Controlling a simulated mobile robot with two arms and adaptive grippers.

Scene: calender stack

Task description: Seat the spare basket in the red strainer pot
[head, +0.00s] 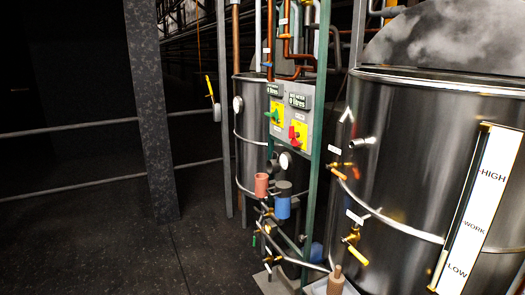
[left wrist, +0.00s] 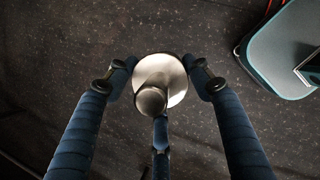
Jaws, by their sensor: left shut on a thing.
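The red strainer pot (head: 262,185) is a small salmon-red cup on the pipework beside the green post, in the head view. A similar blue pot (head: 283,206) sits just right of it and lower. I cannot see into the red pot. In the left wrist view my left gripper (left wrist: 159,78) is shut on a shiny round metal piece with a narrower cylinder at its middle, which I take to be the spare basket (left wrist: 176,82). Its blue fingers close around it from the sides and below, above the dark floor. Neither gripper shows in the head view.
A large steel tank (head: 400,150) with brass taps stands at the right. A smaller tank (head: 250,130) is behind the pots. The green post (head: 318,130) and a switch panel (head: 290,118) stand close by. The dark floor (head: 110,250) at the left is clear.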

